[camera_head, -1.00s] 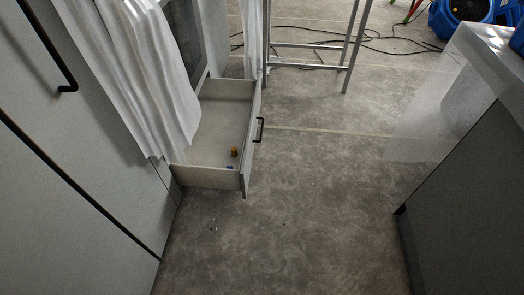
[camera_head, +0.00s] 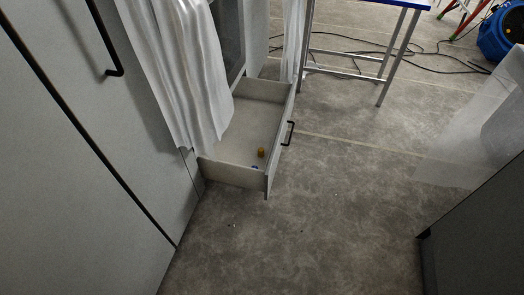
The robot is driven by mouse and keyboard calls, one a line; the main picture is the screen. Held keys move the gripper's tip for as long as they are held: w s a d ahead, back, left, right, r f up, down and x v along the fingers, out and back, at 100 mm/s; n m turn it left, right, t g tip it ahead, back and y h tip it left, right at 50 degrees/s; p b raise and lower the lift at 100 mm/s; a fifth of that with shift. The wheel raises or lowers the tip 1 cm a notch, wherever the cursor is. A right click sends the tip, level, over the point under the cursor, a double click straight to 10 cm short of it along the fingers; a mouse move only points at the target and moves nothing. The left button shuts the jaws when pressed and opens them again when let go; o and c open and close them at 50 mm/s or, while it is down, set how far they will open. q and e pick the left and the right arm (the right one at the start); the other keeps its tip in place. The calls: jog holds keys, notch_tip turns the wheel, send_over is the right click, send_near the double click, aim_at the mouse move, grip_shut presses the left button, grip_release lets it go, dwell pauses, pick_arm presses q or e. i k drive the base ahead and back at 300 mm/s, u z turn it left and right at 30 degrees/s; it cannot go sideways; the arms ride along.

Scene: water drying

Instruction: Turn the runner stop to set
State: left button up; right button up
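A drawer (camera_head: 231,174) stands pulled out low on the left, with a black bar handle (camera_head: 291,133) on its front. Inside it, near the front corner, lies a small orange-yellow object (camera_head: 261,152). A tiny blue-purple piece (camera_head: 255,167) lies beside it. I cannot tell whether either one is the runner stop; both are too small to make out. Neither of my grippers is in view.
White plastic sheeting (camera_head: 188,80) hangs over the cabinet beside the drawer. Tall grey cabinet doors (camera_head: 70,190) line the left. A metal-legged stand (camera_head: 345,56), cables (camera_head: 440,58) and a blue machine (camera_head: 499,35) are behind. A dark counter (camera_head: 475,235) is at right. The middle floor is clear.

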aim_at(261, 154)
jog(key=u, duration=0.5)
jog(key=k, duration=1.25)
jog(key=z, duration=0.15)
jog(key=i, duration=0.45)
jog(key=z, duration=0.85)
jog(key=i, duration=1.4)
jog(key=u, duration=1.1)
jog(key=i, duration=0.6)
jog(key=u, duration=0.55)
